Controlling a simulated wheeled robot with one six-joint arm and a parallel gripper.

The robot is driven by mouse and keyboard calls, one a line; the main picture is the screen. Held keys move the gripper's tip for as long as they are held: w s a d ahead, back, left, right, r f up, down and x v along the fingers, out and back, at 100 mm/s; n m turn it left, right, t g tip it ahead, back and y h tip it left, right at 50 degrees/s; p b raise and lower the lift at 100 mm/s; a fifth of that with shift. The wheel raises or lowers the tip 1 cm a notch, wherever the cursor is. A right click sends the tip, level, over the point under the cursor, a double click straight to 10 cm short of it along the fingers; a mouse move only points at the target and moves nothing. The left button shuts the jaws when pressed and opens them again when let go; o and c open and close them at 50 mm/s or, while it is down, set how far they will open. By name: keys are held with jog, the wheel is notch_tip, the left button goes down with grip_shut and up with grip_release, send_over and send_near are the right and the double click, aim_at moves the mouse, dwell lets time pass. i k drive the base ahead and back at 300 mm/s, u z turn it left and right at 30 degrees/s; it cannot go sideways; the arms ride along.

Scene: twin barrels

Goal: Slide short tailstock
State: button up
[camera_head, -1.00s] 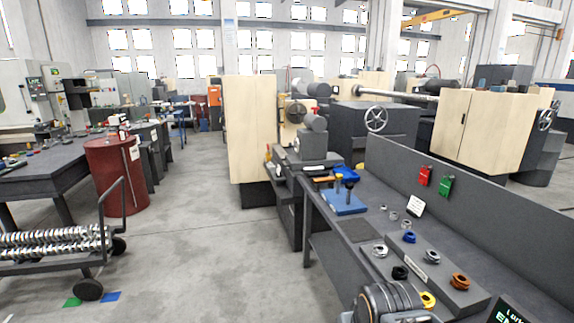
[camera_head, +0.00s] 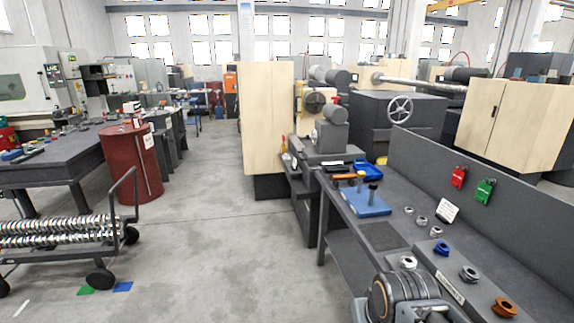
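A small lathe stands just beyond the workbench, with a round chuck (camera_head: 314,102) beside a tall cream cabinet. A grey tailstock-like block (camera_head: 330,133) with a dark cylinder on top sits on the lathe bed, on the near side of the chuck. I cannot tell whether this is the short tailstock. Part of my arm shows at the bottom, in front of the bench and well short of the lathe. My gripper (camera_head: 432,316) is only partly in view at the bottom edge, and its fingers cannot be made out.
A red barrel (camera_head: 131,165) and a cart of metal shafts (camera_head: 65,234) stand left.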

aim_at(331, 145)
jog(key=u, duration=0.05)
jog(key=i, duration=2.15)
jog(key=u, duration=0.55)
jog(key=i, duration=2.5)
jog(key=u, duration=0.3)
